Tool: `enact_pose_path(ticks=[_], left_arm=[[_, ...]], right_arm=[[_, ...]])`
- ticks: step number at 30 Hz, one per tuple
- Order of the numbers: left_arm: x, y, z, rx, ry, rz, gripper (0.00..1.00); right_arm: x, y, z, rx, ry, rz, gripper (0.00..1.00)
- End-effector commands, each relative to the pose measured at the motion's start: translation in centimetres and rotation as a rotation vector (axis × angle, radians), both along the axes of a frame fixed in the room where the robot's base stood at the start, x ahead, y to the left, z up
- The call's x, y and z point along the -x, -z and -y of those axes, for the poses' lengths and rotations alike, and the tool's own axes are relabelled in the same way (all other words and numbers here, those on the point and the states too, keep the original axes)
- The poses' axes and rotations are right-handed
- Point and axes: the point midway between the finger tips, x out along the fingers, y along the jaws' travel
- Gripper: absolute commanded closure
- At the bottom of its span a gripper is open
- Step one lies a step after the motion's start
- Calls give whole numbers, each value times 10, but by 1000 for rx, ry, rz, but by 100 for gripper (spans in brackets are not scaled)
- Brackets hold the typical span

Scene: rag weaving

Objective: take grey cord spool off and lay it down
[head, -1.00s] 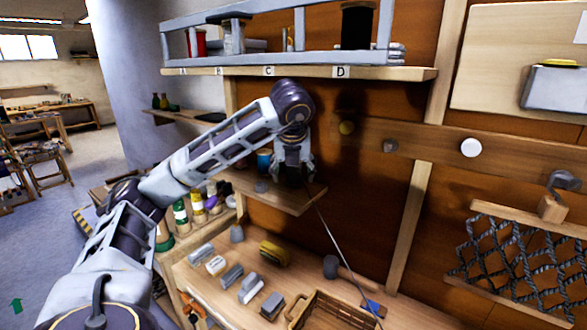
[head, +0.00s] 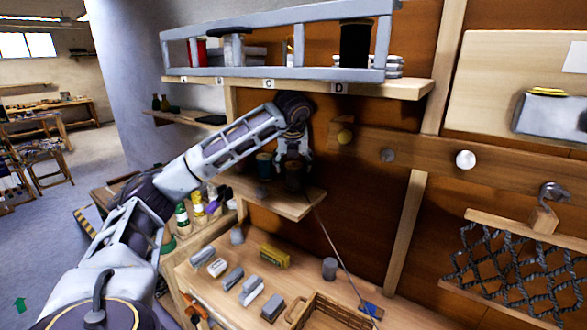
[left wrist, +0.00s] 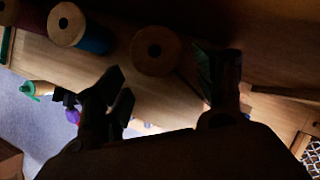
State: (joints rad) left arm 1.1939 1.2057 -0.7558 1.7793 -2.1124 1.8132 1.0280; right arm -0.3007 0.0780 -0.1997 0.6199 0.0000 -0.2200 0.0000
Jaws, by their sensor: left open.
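A dark spool (head: 293,176) stands upright near the right end of the small lower shelf (head: 290,205); its colour is hard to tell in the shade. My left gripper (head: 293,153) is open just above it, pointing down. I cannot tell which spool carries grey cord.
Above is a railed shelf (head: 410,88) with labels, a red spool (head: 199,52) and a black spool (head: 355,45). Round pegs (head: 466,160) line the wall rail. Below, the bench holds grey blocks (head: 250,292), a yellow brush (head: 275,256) and a wicker tray (head: 335,310).

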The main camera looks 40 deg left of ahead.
Motion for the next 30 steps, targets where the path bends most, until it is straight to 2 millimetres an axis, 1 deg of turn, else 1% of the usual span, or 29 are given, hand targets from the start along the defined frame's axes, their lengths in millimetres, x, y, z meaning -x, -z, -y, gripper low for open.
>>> enact_pose_path(ticks=[1,4,6,12,18,29,30], left_arm=[[-4,-2,-4,1,-2,-1,30],[-12,-1,-11,0,-2,-2,30],[-14,9,-13,-1,-2,-4,30],[-22,29,-20,-1,-1,-3,30],[-28,40,-24,0,-1,-1,30],[-29,44,-25,-1,0,-1,30],[-29,44,-25,-1,0,-1,31]], right_arm=[[0,-4,0,0,0,1,60],[-1,-7,0,0,0,1,60],[-1,-8,0,0,0,1,60],[-1,-12,0,0,0,1,60],[-1,-15,0,0,0,1,60],[-1,-15,3,3,-2,2,60],[-1,-15,3,3,-2,2,60]])
